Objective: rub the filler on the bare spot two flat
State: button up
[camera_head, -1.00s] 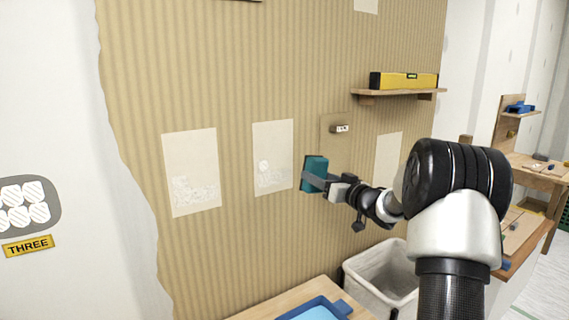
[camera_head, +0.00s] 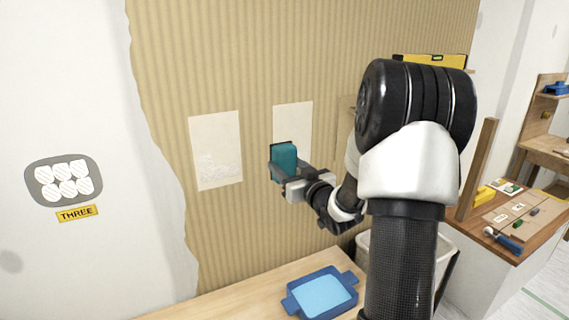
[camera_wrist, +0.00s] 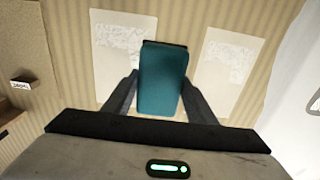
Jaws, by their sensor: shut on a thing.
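My gripper (camera_head: 287,178) is shut on a teal block (camera_head: 284,160), which hides the lower part of the right pale bare patch (camera_head: 293,118) in the head view. The block (camera_wrist: 163,80) also shows between my fingers in the wrist view. Whether it touches the wall is unclear. The left bare patch (camera_head: 216,140) has rough white filler (camera_head: 218,168) on its lower part. The wrist view is upside down against the head view. It shows both patches, with rough white filler (camera_wrist: 122,35) on one and filler (camera_wrist: 230,55) on the other. No number shows on either patch.
A blue tray (camera_head: 325,294) stands on the wooden bench (camera_head: 225,300) below. A white bin (camera_head: 445,262) and a tool table (camera_head: 520,220) are at the right.

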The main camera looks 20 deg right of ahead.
jog(key=shift+b, duration=0.4)
jog(key=w+b, duration=0.1)
jog(key=w, duration=0.5)
jog(key=shift+w+a, duration=0.15)
jog(key=shift+w, duration=0.1)
jog(key=shift+w, duration=1.25)
dwell(1.4)
jog(key=shift+w+r, duration=0.1)
jog(key=shift+r, duration=0.1)
dwell(0.5)
jog(key=shift+f, duration=0.1)
dwell(0.8)
dwell(0.8)
jog(key=shift+d+f, duration=0.1)
jog(key=shift+d, duration=1.95)
